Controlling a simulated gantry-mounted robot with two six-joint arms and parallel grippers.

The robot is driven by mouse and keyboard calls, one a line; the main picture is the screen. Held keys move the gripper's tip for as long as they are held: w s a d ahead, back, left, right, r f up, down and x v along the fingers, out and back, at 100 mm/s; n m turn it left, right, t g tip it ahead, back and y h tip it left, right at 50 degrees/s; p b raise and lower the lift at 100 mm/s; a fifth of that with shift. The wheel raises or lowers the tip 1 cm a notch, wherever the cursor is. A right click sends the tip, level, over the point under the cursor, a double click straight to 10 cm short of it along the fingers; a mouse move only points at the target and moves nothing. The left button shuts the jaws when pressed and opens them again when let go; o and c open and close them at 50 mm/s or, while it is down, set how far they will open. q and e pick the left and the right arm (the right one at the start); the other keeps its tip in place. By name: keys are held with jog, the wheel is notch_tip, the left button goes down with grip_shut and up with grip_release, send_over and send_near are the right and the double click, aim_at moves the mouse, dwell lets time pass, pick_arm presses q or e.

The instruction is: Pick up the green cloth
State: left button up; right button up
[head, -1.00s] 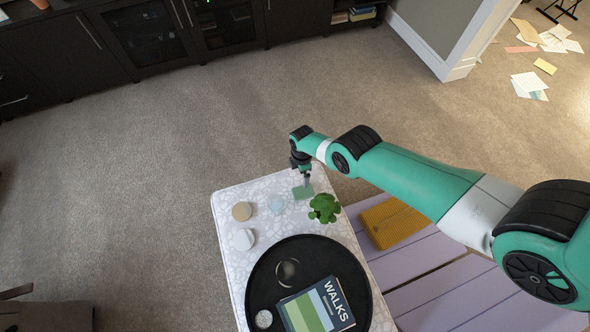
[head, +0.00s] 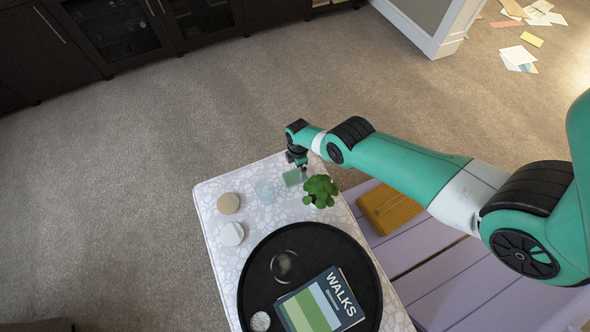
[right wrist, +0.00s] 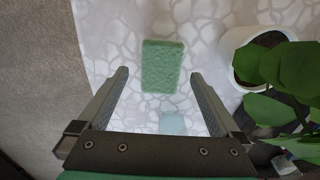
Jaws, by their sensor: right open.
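The green cloth (head: 292,178) is a small folded rectangle lying flat near the far end of the patterned table. In the right wrist view the cloth (right wrist: 163,66) lies at and just beyond my fingertips, centred between them. My right gripper (head: 301,167) is above the table close to the cloth, pointing down. In the right wrist view my right gripper (right wrist: 160,74) has its two fingers wide apart with nothing held. My left gripper is not in view.
A potted plant (head: 320,190) stands close to the cloth on the right. A pale blue item (head: 266,191), a tan disc (head: 228,203) and a white disc (head: 232,234) are on the left. A black tray (head: 366,281) with a book (head: 318,305) fills the near table.

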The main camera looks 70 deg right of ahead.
aim_at(298, 175)
notch_tip(298, 175, down, 5)
jog(key=b, duration=0.4)
jog(key=shift+s+a+f+b, duration=0.1)
jog(key=shift+s+f+b, duration=0.05)
jog(key=shift+b, duration=0.25)
jog(key=c, duration=1.1)
notch_tip(298, 175, up, 11)
jog(key=p, duration=1)
jog(key=shift+f, duration=0.2)
jog(key=shift+c, duration=0.3)
jog(key=shift+f, duration=0.15)
